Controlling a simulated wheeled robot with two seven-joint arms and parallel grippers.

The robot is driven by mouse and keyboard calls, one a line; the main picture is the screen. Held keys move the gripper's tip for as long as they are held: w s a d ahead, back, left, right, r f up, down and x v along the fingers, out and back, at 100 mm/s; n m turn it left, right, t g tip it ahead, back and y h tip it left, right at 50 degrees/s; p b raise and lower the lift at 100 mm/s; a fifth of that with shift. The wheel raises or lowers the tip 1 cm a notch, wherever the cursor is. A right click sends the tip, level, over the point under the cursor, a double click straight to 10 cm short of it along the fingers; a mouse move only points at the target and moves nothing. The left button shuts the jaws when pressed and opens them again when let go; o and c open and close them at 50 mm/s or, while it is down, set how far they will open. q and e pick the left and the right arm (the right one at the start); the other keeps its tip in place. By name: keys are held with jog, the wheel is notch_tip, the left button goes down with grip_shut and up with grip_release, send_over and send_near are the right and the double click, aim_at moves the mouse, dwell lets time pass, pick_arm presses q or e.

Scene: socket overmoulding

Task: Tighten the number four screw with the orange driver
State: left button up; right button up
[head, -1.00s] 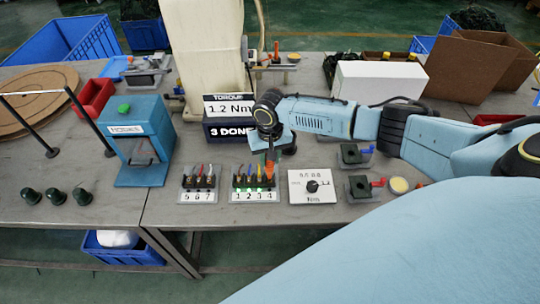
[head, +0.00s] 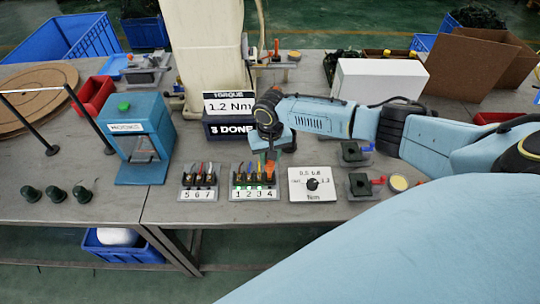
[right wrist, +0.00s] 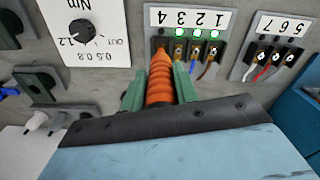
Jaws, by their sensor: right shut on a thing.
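The orange driver (right wrist: 160,82) is held in my right gripper (right wrist: 160,88), whose green fingers are shut around its handle. In the head view the driver (head: 270,169) stands roughly upright over the right end of the 1-to-4 terminal block (head: 254,196). In the right wrist view its lower end is at the number four position of this block (right wrist: 188,18); the screw itself is hidden beneath it. Green lamps are lit by numbers 1, 2 and 3; none shows lit by 4. My left gripper is not in view.
The torque dial box (head: 313,184) sits just right of the block, and the 5-to-7 block (head: 198,195) to its left. Behind, a display (head: 229,103) reads 1.2 Nm and 3 DONE. A blue box (head: 143,140) stands left.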

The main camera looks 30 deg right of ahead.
jog(key=shift+f, duration=0.1)
jog(key=shift+f+p, duration=0.15)
jog(key=shift+p, duration=1.15)
dwell(2.8)
notch_tip(320, 180, up, 5)
jog(key=p, duration=0.5)
jog(key=shift+p, duration=0.35)
